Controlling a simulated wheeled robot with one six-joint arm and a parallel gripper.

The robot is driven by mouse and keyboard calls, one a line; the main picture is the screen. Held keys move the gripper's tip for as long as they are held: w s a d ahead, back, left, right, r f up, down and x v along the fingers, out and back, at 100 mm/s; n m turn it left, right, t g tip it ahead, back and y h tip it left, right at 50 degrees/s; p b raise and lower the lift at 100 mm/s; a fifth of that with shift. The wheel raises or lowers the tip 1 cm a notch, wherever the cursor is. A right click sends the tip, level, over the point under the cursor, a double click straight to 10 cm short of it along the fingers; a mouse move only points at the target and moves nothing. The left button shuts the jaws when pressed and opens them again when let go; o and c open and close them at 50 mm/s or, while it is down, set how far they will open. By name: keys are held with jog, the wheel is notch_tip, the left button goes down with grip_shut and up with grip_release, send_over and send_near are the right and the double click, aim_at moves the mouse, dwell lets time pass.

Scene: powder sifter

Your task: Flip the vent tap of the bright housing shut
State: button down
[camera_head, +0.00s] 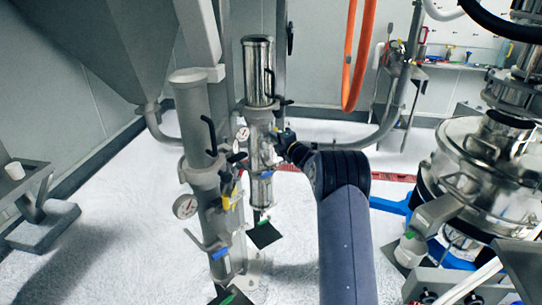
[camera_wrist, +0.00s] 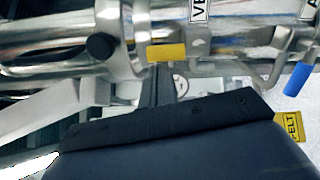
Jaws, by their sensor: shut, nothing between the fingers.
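The bright housing (camera_head: 258,72) is a shiny upright metal cylinder, left of centre in the head view; its polished body (camera_wrist: 225,42) crosses the top of the wrist view. A yellow tap handle (camera_wrist: 167,52) lies along the body there, and a blue tap handle (camera_wrist: 297,80) sticks out tilted at the right. A white label (camera_wrist: 200,10) reading "VE", cut off, sits near the yellow handle; I cannot tell surely which tap it marks. My gripper (camera_wrist: 158,78) is shut and empty, its fingers just below the yellow handle; contact is unclear. My gripper (camera_head: 284,137) is beside the housing in the head view.
A dull grey housing (camera_head: 193,110) with a gauge (camera_head: 185,206) and its own taps stands close left of the bright one. A steel sifter (camera_head: 475,155) stands at the right. Orange hoses (camera_head: 350,60) hang behind. The pale floor (camera_head: 110,225) at left is largely clear.

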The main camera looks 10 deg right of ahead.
jog(key=shift+s, duration=0.1)
jog(key=b+v, duration=0.3)
jog(key=v, duration=0.7)
jog(key=shift+s+d, duration=0.15)
jog(key=shift+s, duration=0.15)
jog(key=shift+w, duration=0.15)
